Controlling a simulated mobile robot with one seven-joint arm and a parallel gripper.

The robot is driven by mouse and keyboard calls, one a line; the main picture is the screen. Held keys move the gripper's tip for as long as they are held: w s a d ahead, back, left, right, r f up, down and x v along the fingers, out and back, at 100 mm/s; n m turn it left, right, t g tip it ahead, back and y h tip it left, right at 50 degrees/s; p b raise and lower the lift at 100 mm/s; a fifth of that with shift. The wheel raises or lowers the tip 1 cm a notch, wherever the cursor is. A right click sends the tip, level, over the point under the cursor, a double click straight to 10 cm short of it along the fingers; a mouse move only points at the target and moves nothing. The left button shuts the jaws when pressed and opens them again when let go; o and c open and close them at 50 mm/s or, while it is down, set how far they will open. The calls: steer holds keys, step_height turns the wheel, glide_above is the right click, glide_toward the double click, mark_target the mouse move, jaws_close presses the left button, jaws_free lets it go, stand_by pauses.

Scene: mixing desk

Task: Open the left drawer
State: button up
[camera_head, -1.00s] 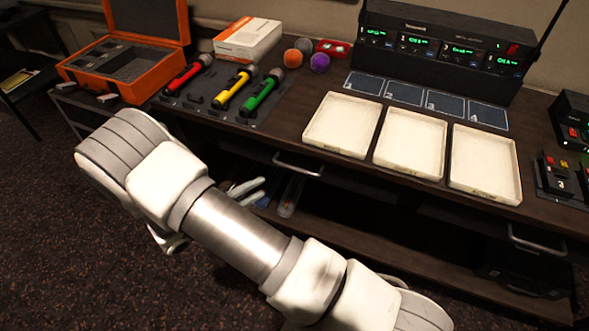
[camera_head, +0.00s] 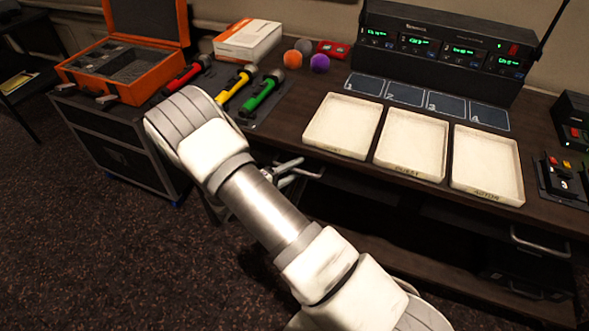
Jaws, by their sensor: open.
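The left drawer's metal handle (camera_head: 312,175) sticks out below the desk's front edge, left of the middle. Only its right end shows clearly. The dark drawer front blends into the shadow, and the drawer looks shut. My gripper (camera_head: 287,173) is open, with its pale fingers at the left part of the handle. I cannot tell whether they touch it or are around it. My forearm covers part of the gripper and the space below it.
A second handle (camera_head: 540,243) is at the lower right. Three cream trays (camera_head: 411,145) line the desk's front. The carpet at lower left is clear.

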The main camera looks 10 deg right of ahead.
jaws_close()
stand_by(1.4)
